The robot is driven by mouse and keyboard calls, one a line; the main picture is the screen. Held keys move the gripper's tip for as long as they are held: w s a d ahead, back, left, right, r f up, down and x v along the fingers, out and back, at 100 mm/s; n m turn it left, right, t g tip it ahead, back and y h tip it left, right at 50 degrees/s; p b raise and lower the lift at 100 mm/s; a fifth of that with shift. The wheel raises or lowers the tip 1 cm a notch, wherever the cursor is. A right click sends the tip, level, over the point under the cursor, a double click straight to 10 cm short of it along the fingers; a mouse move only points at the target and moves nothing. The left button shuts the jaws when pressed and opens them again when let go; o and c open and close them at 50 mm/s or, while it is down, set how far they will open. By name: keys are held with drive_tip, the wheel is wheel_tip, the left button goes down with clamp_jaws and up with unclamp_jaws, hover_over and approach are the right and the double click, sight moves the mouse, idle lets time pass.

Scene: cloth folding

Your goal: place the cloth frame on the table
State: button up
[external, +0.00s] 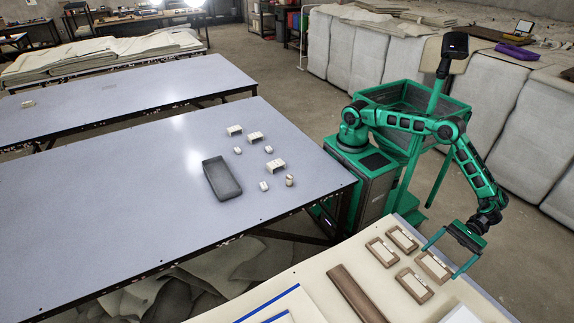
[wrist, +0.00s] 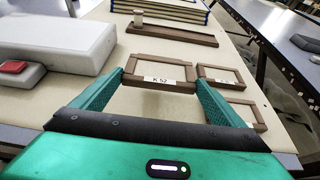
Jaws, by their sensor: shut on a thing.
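My gripper (external: 440,264) is at the right edge of the cream-topped table (external: 318,288), its two long green fingers on opposite sides of a brown wooden cloth frame (external: 434,267). In the wrist view the fingers hold this frame (wrist: 158,80) at its left and right ends. Its near strip carries a white label that seems to read "K 52". The frame is level, at or just above the tabletop; I cannot tell whether it touches. Several similar labelled frames (external: 381,252) lie flat beside it, also in the wrist view (wrist: 221,76).
A long brown wooden piece (external: 355,293) and a blue-edged stack (external: 280,310) lie further along the cream table. A pale block (wrist: 62,40) and a small red item (wrist: 12,66) are left in the wrist view. A grey table (external: 110,215) with a dark tray (external: 222,180) stands beyond.

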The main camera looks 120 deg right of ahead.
sight(438, 266)
drive_tip(key=shift+f, duration=2.45)
drive_tip(key=o, duration=0.7)
drive_tip(key=shift+f, duration=0.1)
drive_tip(key=shift+o, duration=0.2)
drive_tip(key=v, duration=0.2)
drive_tip(key=shift+s+r, duration=0.3)
wheel_tip(438, 266, up, 7)
drive_tip(key=shift+s, duration=0.15)
